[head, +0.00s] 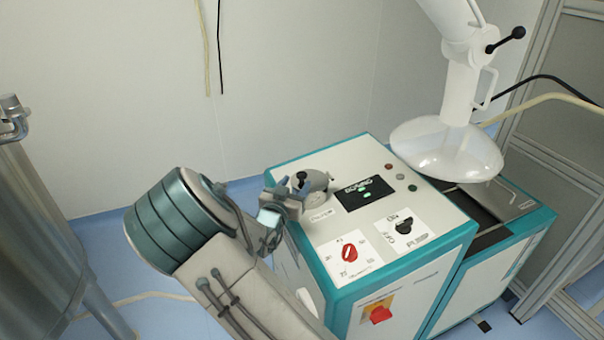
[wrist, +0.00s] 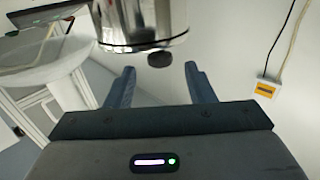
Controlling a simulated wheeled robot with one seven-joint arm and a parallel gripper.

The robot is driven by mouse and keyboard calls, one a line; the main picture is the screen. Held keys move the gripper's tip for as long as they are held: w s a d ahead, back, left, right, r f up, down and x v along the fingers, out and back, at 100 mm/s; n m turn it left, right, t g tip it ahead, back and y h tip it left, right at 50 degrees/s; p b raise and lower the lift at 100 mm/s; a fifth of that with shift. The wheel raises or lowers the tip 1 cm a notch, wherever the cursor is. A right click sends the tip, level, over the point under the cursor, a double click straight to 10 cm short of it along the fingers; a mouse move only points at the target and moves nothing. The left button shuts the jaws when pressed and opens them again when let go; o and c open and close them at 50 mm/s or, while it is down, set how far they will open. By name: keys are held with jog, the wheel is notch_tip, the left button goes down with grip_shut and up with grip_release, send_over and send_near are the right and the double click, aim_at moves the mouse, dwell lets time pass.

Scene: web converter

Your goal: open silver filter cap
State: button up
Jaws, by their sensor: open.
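The silver filter cap (head: 318,180) sits on the top panel of the teal and white machine, partly hidden by my gripper. In the wrist view a shiny silver cylinder (wrist: 140,35), seemingly the filter cap, fills the top middle. A dark round knob (wrist: 160,59) shows at its lower rim. My gripper (wrist: 160,82) is open, one finger at each side of the view, with the knob above the gap between the fingertips. Nothing is held. In the head view my gripper (head: 287,192) is right beside the cap, on its left; contact cannot be told.
The machine's panel (head: 330,222) carries a black display (head: 361,193), a red switch (head: 349,253) and a black switch (head: 404,227). A white hood (head: 445,150) hangs over its right part. A steel tank (head: 35,220) stands at the left, a metal frame at the right.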

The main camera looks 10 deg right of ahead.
aim_at(299, 178)
jog(key=x, duration=0.5)
jog(key=shift+w+d+p, duration=0.1)
jog(key=shift+w+p, duration=0.1)
jog(key=shift+p, duration=0.15)
grip_shut()
